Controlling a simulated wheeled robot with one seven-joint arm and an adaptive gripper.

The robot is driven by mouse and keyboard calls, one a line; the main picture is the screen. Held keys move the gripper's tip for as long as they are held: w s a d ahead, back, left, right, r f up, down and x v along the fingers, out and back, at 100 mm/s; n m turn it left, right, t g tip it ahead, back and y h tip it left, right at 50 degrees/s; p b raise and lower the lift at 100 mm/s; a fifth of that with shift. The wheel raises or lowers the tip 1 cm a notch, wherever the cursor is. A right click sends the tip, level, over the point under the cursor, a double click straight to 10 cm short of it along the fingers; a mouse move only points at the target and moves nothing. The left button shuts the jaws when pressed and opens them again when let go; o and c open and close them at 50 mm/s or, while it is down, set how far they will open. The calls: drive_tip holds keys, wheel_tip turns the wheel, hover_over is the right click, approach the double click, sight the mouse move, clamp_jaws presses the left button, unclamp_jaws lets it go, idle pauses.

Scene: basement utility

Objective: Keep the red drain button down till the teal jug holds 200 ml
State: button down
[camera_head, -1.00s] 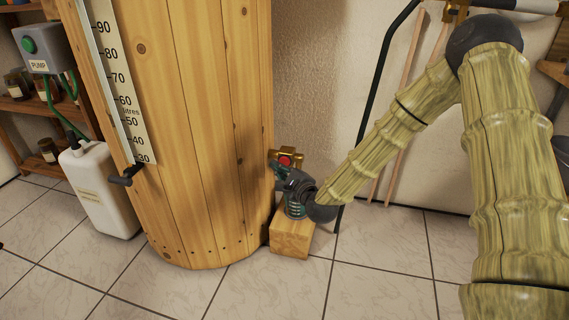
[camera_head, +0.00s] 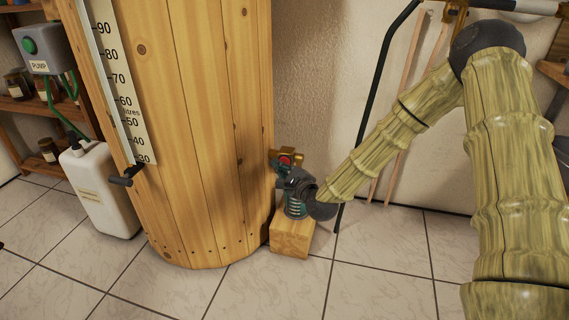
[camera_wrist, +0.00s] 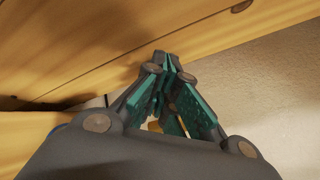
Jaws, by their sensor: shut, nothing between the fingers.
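The red drain button (camera_head: 285,160) sits on a brass fitting (camera_head: 298,155) low on the right side of the wooden barrel. The teal jug (camera_head: 294,208), with pale marks round it, stands below the fitting on a wooden block; my gripper partly covers it, and its liquid level cannot be read. My gripper (camera_head: 281,170) is at the fitting, just below the red button in the picture; whether it touches the button cannot be told. In the wrist view the teal-padded fingers (camera_wrist: 168,68) meet at their tips, empty. A bit of brass shows behind them, and the button is hidden there.
The barrel (camera_head: 205,130) carries a litre scale (camera_head: 122,90). The wooden block (camera_head: 290,240) holds the jug on the tiled floor. Front floor is clear. A black pipe and sticks stand behind my arm.

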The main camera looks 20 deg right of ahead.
drive_tip(key=shift+w+d, duration=0.25)
drive_tip(key=shift+w, duration=0.15)
idle(0.5)
drive_tip(key=shift+s, duration=0.1)
idle(0.4)
drive_tip(key=shift+s+a+p, duration=0.35)
drive_tip(key=shift+s+a, duration=0.15)
drive_tip(key=shift+s, duration=0.15)
drive_tip(key=shift+s+a+p, duration=0.2)
drive_tip(key=shift+s+a, duration=0.5)
drive_tip(key=shift+s, duration=0.35)
drive_tip(key=shift+s+a+p, duration=0.15)
drive_tip(key=shift+s+a, duration=0.55)
drive_tip(key=shift+s, duration=0.35)
